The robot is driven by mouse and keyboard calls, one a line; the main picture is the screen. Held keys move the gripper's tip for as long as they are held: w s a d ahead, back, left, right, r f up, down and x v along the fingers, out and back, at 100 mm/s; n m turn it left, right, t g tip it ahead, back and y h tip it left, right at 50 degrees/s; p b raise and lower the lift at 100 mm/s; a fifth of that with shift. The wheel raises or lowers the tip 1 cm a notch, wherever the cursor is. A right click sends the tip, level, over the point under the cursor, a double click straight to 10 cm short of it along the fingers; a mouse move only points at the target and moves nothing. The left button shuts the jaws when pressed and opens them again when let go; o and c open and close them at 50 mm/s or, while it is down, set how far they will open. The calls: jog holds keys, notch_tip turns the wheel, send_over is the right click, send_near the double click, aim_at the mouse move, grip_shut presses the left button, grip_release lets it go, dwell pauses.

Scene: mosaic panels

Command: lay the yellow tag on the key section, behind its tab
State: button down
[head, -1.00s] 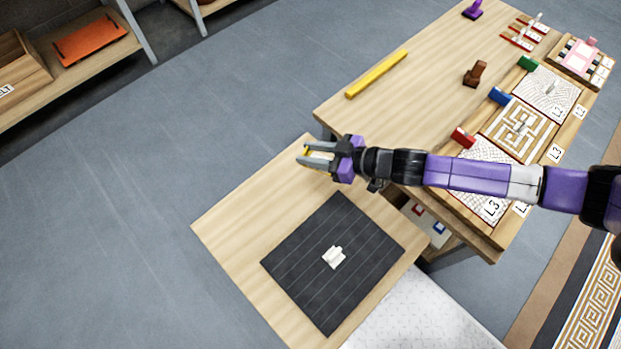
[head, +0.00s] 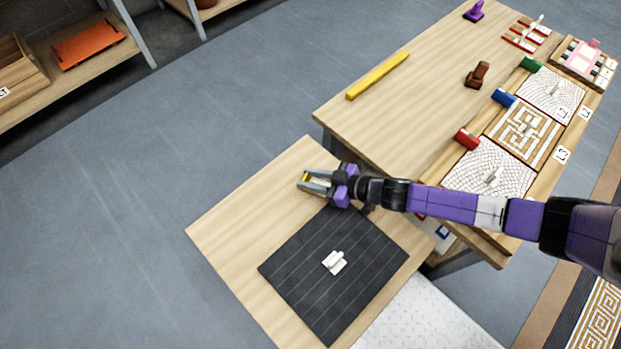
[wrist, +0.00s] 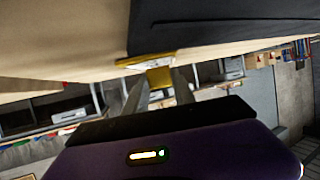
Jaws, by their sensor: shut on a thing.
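The yellow tag (head: 305,178) shows as a small yellow patch between the fingertips of my gripper (head: 313,182). In the wrist view the tag (wrist: 146,61) spans the fingertips (wrist: 160,80), which are shut on it, close to the dark mat's edge. My gripper is over the near small table, beyond the mat's upper corner; its exact height is unclear. The key section (head: 545,137), a panel with an angular brown-and-white meander, lies far to the right on the larger table. A blue block (head: 503,97), apparently its tab, sits at its upper-left edge.
Panels with red (head: 467,139) and green (head: 531,64) blocks flank the key section. A dark mat (head: 300,270) bears a white handled piece (head: 334,262). The larger table holds a yellow bar (head: 378,76) and a brown stand (head: 477,74); its middle is clear.

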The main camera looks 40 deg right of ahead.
jog(key=shift+f, duration=0.1)
jog(key=c, duration=1.1)
grip_release()
jog(key=shift+o, duration=0.2)
jog(key=shift+s+d+r, duration=0.1)
jog(key=shift+r, duration=0.1)
jog(key=p+v, duration=0.1)
jog(key=v, duration=1.1)
jog(key=shift+p, duration=0.3)
